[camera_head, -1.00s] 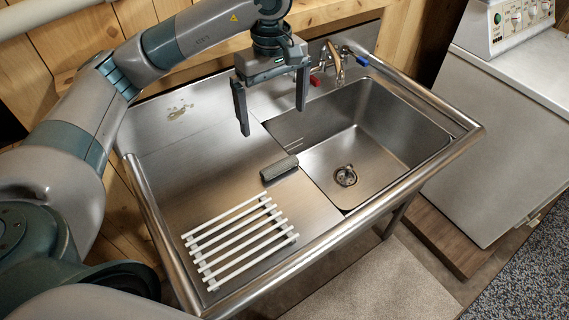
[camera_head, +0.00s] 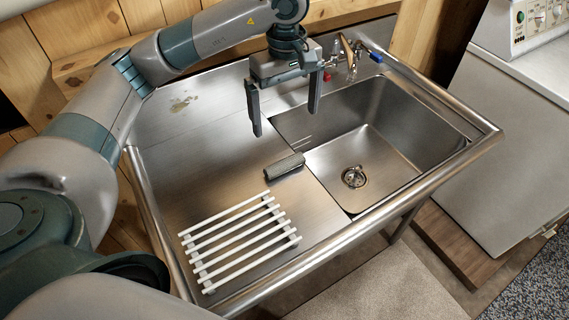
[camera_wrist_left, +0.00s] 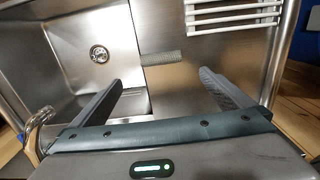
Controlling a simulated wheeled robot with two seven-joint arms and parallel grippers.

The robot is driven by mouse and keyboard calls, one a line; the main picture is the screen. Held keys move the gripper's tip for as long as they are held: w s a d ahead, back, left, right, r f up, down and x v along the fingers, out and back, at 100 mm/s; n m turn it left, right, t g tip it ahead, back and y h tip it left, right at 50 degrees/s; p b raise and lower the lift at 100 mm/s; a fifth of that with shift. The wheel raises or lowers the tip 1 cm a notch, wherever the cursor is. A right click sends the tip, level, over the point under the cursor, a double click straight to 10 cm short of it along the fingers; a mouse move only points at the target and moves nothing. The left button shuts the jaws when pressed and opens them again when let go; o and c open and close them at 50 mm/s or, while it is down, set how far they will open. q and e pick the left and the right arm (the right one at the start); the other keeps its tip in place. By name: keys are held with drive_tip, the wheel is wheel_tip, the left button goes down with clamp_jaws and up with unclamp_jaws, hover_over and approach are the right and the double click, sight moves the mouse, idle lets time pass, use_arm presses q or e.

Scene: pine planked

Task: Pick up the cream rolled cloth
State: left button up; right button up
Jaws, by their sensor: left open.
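A small rolled cloth (camera_head: 285,165) lies on the flat steel drainboard, beside the basin's left edge. It looks grey rather than cream here. It also shows in the left wrist view as a grey ribbed roll (camera_wrist_left: 161,58), ahead of the fingers. My left gripper (camera_head: 285,124) hangs above the sink unit, behind the roll in the head view, fingers pointing down. It is open and empty, apart from the roll. In the left wrist view its two fingers (camera_wrist_left: 158,80) stand wide, with the roll between their lines. My right gripper is not in view.
A white slatted rack (camera_head: 238,242) lies on the drainboard in front of the roll. The sink basin (camera_head: 385,135) is empty, with a drain at its bottom. A tap (camera_head: 349,55) stands at the back. A raised rail (camera_head: 400,193) edges the unit. The drainboard around the roll is bare.

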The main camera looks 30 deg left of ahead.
use_arm(q)
drive_tip(key=p, duration=0.2)
hover_over(284, 160)
wheel_tip(284, 160, down, 4)
drive_tip(key=f, duration=0.2)
drive_tip(key=f+p, duration=0.1)
drive_tip(key=f, duration=0.3)
drive_tip(key=shift+s+d+f+p, duration=0.15)
drive_tip(key=shift+d+f+p, duration=0.15)
drive_tip(key=shift+f+p, duration=0.1)
drive_tip(key=shift+f, duration=0.3)
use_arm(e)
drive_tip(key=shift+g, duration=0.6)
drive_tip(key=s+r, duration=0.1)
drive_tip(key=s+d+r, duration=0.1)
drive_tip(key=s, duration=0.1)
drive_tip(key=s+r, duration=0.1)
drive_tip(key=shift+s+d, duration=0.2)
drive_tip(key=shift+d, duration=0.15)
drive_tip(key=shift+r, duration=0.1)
